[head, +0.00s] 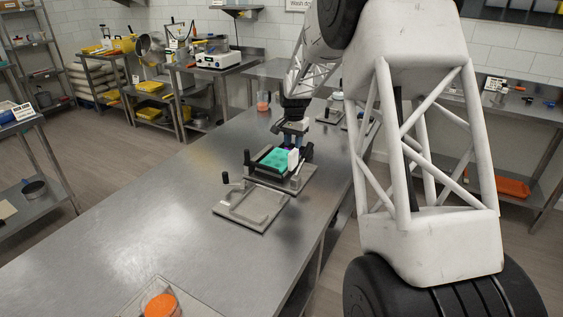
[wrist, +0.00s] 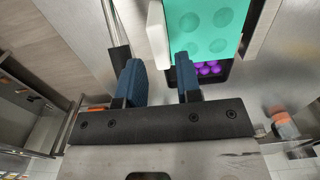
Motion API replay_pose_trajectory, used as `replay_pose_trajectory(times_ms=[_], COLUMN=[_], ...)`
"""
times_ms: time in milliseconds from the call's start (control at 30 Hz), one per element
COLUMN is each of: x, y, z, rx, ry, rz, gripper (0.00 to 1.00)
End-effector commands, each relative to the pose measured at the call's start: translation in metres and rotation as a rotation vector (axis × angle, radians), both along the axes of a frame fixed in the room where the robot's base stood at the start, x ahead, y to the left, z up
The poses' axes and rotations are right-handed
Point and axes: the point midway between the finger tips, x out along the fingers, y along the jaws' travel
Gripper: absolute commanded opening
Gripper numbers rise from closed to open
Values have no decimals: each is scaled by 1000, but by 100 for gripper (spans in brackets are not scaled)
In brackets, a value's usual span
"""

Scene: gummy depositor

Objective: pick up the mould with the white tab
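The teal mould (head: 273,157) sits in a dark tray on a metal stand on the table in the head view. Its white tab (head: 293,158) stands at the right side. In the wrist view the mould (wrist: 212,22) shows round cavities, and the tab (wrist: 157,32) is along its left edge. My gripper (wrist: 159,62) is open, with two blue fingers. The near end of the tab appears between the fingertips, and the right fingertip overlaps the mould's edge in the picture. I cannot tell whether they touch. In the head view my gripper (head: 297,140) is just behind the mould.
Purple round pieces (wrist: 208,69) lie in the dark tray (wrist: 228,76) beside the mould. A flat metal plate with a raised frame (head: 232,212) lies in front of the stand. An orange-filled container (head: 160,304) is at the near edge. The table's left side is clear.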

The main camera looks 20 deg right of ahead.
Motion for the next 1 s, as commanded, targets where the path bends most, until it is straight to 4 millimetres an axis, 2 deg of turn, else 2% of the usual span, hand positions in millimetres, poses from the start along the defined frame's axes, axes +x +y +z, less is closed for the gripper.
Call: replay_pose_trajectory(times_ms=[267,633,1000], x=[0,1,1], y=[0,-2,-2], z=[-9,-48,-52], rx=[1,0,1], ry=[2,1,1], rz=[0,0,0], gripper=[32,32,32])
